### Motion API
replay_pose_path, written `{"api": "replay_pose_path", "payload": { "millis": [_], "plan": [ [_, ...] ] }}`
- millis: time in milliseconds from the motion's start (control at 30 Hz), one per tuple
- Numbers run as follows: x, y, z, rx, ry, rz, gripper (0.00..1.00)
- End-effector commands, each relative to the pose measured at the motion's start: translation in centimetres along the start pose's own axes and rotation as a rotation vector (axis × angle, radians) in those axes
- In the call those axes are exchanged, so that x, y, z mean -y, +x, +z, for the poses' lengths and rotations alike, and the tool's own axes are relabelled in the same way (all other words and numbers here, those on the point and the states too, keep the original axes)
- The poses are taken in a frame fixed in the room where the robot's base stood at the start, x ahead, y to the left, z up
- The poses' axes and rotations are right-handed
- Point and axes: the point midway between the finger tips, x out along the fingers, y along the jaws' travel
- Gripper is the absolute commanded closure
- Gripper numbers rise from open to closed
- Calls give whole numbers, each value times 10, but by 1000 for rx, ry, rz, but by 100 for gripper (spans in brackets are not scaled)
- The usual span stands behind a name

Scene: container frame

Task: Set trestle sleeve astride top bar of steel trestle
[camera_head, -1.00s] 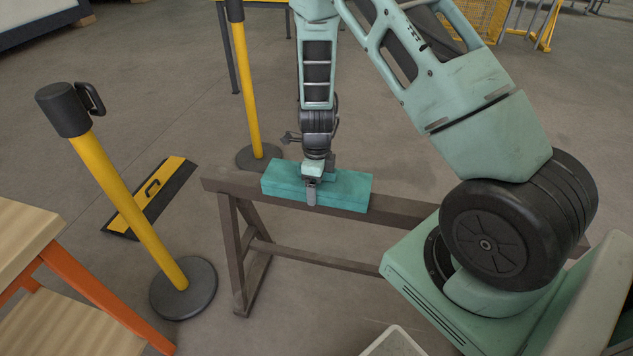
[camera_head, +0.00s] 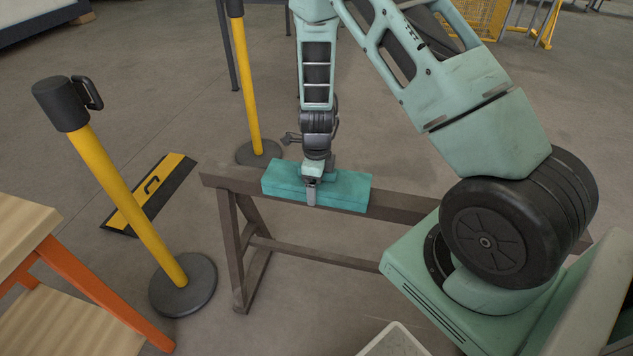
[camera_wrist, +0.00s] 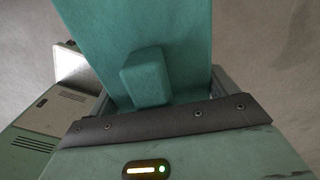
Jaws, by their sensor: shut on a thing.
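The trestle sleeve is a teal block (camera_head: 343,190) at the top bar of the brown steel trestle (camera_head: 402,212), near the bar's left end. The sleeve lies along the bar and covers its top and near side there. Whether it is fully seated cannot be told. My gripper (camera_head: 311,190) points down from above and is shut on the sleeve near its middle. In the wrist view the sleeve (camera_wrist: 145,30) fills the upper middle, with a raised teal block (camera_wrist: 146,76) on it close to my gripper. The sleeve's far side is hidden.
Yellow posts with black bases stand left of the trestle (camera_head: 183,286) and behind it (camera_head: 258,152). A yellow-black floor piece (camera_head: 150,195) lies at the left. A wooden table with orange legs (camera_head: 100,300) is at lower left. Floor in front of the trestle is mostly clear.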

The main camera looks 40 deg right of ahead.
Motion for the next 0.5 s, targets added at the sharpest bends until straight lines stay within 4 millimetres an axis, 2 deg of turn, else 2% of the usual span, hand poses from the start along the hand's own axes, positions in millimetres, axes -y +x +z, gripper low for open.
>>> {"api": "replay_pose_path", "payload": {
  "millis": [500],
  "plan": [
    [0,11,0,0,0,0,37]
  ]
}}
